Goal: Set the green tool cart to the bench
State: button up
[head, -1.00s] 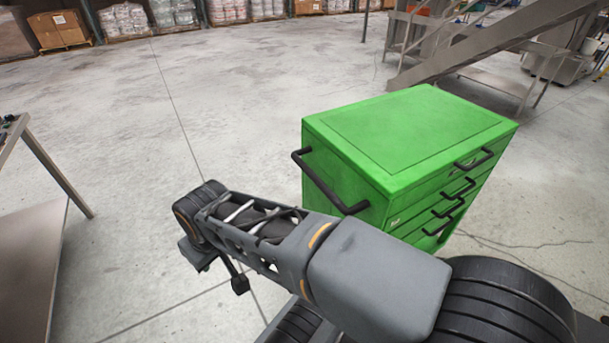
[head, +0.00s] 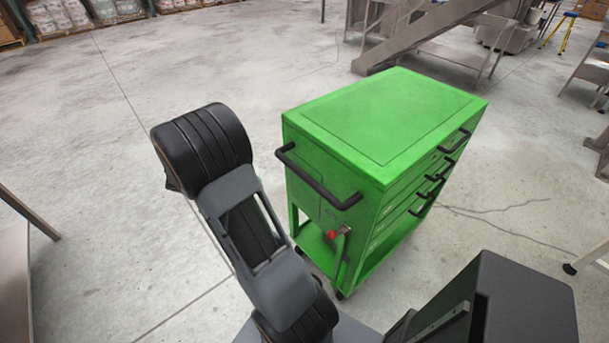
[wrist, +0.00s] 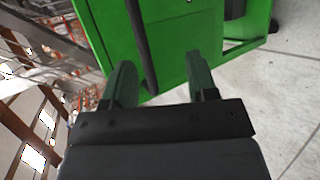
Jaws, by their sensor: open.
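The green tool cart (head: 385,120) stands on the floor in front of me in the head view, with black drawer pulls on its right side. Its black side handle (head: 315,180) faces my arm at the left end. In the wrist view the cart's green side (wrist: 180,40) fills the upper middle, with the black handle (wrist: 138,40) running down toward the space between the fingers. My gripper (wrist: 160,82) is open, and nothing is clamped in it. The gripper's fingers are not clearly visible in the head view. Whether they touch the cart, I cannot tell.
A metal table (head: 15,270), perhaps the bench, shows at the left edge. A metal stair or conveyor frame (head: 430,35) stands behind the cart. A cable (head: 490,212) lies on the floor at the right. Open concrete floor lies left of and behind the cart.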

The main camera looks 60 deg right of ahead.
aim_at(302, 178)
jog(key=s+d+f+g+h+p, duration=0.1)
jog(key=s+d+f, duration=0.1)
jog(key=d, duration=0.3)
jog(key=s+d+f+h+p, duration=0.1)
jog(key=s+d, duration=0.2)
jog(key=d, duration=0.3)
jog(key=s+d+f+m+g+h+p, duration=0.1)
jog(key=s+d+f, duration=0.1)
jog(key=d, duration=0.3)
jog(key=shift+s+d+f+g+p, duration=0.2)
jog(key=shift+s+f+g+p, duration=0.1)
jog(key=shift+s, duration=0.15)
jog(key=shift+c, duration=0.5)
grip_shut()
